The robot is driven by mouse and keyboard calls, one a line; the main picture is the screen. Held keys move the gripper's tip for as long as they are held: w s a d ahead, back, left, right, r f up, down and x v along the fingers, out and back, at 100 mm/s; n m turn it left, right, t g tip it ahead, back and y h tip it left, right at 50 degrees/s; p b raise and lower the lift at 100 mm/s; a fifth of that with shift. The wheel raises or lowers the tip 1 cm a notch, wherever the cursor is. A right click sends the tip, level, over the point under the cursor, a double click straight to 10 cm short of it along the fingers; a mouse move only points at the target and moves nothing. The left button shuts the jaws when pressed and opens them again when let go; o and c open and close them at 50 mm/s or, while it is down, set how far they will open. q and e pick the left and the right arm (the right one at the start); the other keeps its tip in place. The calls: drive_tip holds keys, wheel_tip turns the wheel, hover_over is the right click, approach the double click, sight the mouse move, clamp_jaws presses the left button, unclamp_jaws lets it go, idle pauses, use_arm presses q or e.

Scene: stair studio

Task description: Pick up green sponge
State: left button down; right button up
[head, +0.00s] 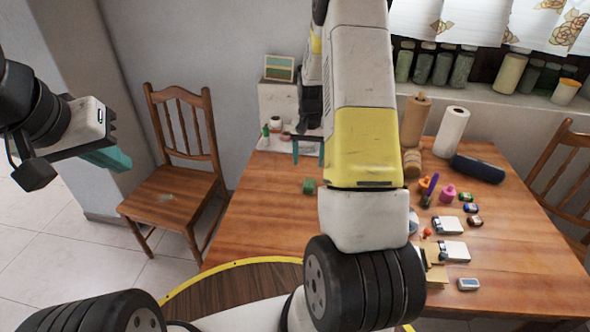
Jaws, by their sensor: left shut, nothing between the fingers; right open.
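The green sponge (309,186) is a small green block lying on the wooden table (262,215), left of my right forearm. My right gripper (308,160) is over the far left part of the table, just beyond the sponge in the picture. Its two teal fingers are apart with nothing seen between them. My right arm hides part of the gripper and the middle of the table. My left gripper (108,159) is at the far left, away from the table, with its teal fingers together and empty.
A wooden chair (172,200) stands left of the table. A paper towel roll (451,132), a dark blue cylinder (478,168), a purple marker (433,184) and several small items occupy the right side. A small framed picture (279,68) is at the back. The table's front left is clear.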

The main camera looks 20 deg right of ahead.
sight(309, 183)
drive_tip(key=shift+w+d+f, duration=0.1)
drive_tip(key=shift+d+f, duration=0.05)
drive_tip(key=shift+f, duration=0.4)
drive_tip(key=shift+d+f, duration=0.15)
drive_tip(key=shift+f, duration=0.35)
drive_tip(key=f, duration=0.7)
drive_tip(key=shift+s+f, duration=0.25)
drive_tip(key=shift+s, duration=0.15)
clamp_jaws()
drive_tip(key=shift+r, duration=0.1)
drive_tip(key=shift+r, duration=0.6)
wheel_tip(309, 183, up, 3)
drive_tip(key=shift+f, duration=0.2)
drive_tip(key=s+a, duration=0.2)
drive_tip(key=s, duration=0.2)
drive_tip(key=s+a, duration=0.2)
drive_tip(key=s, duration=0.3)
drive_tip(key=s+a+r, duration=0.1)
drive_tip(key=s+a, duration=0.2)
drive_tip(key=s, duration=0.2)
drive_tip(key=shift+s, duration=0.2)
